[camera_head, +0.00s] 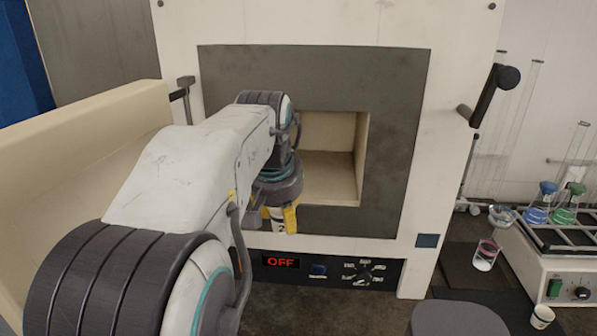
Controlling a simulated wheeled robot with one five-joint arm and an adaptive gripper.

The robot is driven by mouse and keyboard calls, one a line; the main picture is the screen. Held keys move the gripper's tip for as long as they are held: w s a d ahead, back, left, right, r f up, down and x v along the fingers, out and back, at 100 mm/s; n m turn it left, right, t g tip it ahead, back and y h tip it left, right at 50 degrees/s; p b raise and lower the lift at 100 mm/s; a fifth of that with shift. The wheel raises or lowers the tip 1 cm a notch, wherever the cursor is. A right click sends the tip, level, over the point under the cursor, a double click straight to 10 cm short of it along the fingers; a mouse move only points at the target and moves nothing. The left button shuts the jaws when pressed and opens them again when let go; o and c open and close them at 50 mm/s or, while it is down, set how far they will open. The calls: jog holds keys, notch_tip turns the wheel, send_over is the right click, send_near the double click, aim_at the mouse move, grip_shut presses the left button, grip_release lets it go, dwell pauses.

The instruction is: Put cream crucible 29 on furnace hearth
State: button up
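My gripper (273,219) points down in front of the furnace opening, with its yellow-marked fingers on either side of a small cream crucible (278,226). Dark marking shows on the crucible, perhaps a digit 2; the full number cannot be read. The fingers appear closed on it, and their upper part and the crucible's rim are hidden. The furnace hearth (330,180) is the pale floor inside the square opening, right of and behind my gripper. My arm hides its left part. The visible hearth is bare.
The furnace door (90,175) stands open at left, beside my arm. The control panel (330,268) reads OFF. A pale cup (541,317) stands at lower right, near a shaker (562,265) carrying flasks. A beaker (485,256) with pink contents stands beside the furnace.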

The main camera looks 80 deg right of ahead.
jog(key=d+p, duration=0.6)
jog(key=d, duration=0.3)
jog(key=shift+r, duration=0.25)
jog(key=shift+d+f+p, duration=0.2)
jog(key=shift+d+p, duration=0.45)
jog(key=shift+d, duration=0.15)
jog(key=shift+d, duration=0.1)
jog(key=shift+d+r+p, duration=0.25)
jog(key=shift+d+p, duration=0.35)
jog(key=shift+p, duration=0.5)
jog(key=d+p, duration=0.3)
jog(key=shift+p, duration=0.3)
jog(key=shift+f+p, duration=0.1)
jog(key=shift+p, duration=0.75)
jog(key=shift+a+f+p, duration=0.1)
jog(key=shift+f+p, duration=0.05)
jog(key=shift+p, duration=0.2)
jog(key=shift+f, duration=0.2)
